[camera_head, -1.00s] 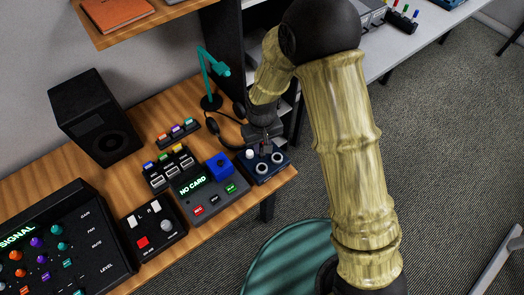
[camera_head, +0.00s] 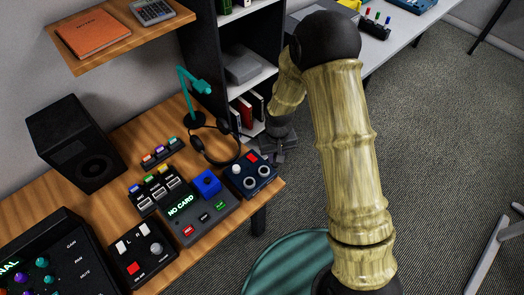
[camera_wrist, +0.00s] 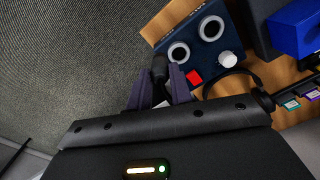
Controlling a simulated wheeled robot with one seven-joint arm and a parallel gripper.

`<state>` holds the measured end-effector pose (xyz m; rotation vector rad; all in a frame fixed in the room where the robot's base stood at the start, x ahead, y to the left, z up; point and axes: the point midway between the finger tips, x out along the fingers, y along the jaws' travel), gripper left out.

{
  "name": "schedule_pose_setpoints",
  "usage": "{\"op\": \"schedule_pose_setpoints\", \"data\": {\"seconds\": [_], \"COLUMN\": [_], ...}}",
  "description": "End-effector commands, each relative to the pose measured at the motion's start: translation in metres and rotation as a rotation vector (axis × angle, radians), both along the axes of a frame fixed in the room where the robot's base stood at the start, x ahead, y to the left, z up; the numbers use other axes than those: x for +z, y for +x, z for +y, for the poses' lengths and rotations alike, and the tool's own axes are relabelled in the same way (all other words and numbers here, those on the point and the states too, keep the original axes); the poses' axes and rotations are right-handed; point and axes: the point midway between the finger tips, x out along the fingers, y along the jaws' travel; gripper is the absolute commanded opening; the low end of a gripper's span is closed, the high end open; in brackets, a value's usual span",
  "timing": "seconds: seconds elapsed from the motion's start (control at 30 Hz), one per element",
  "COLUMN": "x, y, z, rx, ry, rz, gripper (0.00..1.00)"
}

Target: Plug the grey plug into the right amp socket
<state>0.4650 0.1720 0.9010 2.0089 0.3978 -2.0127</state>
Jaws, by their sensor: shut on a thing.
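The amp is a small dark blue box (camera_head: 268,187) at the right end of the wooden desk, with a white knob, a red square and two pale-ringed round sockets. The right socket (camera_head: 263,171) lies nearer my gripper; it also shows in the wrist view (camera_wrist: 178,53). My gripper (camera_head: 279,156) is just right of the amp, beyond the desk edge. In the wrist view my gripper (camera_wrist: 158,88) is shut on a plug with a dark rounded end (camera_wrist: 159,68). This end sticks out past the fingertips, apart from the sockets. Its grey colour is hard to confirm.
Headphones (camera_head: 218,152) and a teal lamp (camera_head: 184,92) stand behind the amp. A grey NO CARD box (camera_head: 196,208) with a blue block (camera_head: 207,183) is to its left. A shelf unit (camera_head: 250,85) stands behind. Carpet lies open to the right.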

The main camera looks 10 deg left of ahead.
Motion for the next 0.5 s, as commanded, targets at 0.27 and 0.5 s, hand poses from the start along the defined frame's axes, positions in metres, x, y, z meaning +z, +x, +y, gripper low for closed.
{"op": "schedule_pose_setpoints", "data": {"seconds": [0.27, 0.5], "x": [-0.047, -0.065], "y": [0.026, 0.027], "z": [-0.123, -0.172], "rx": [-0.281, -0.388], "ry": [-0.003, -0.004], "rz": [0.003, -0.002], "gripper": [0.0, 0.0]}}
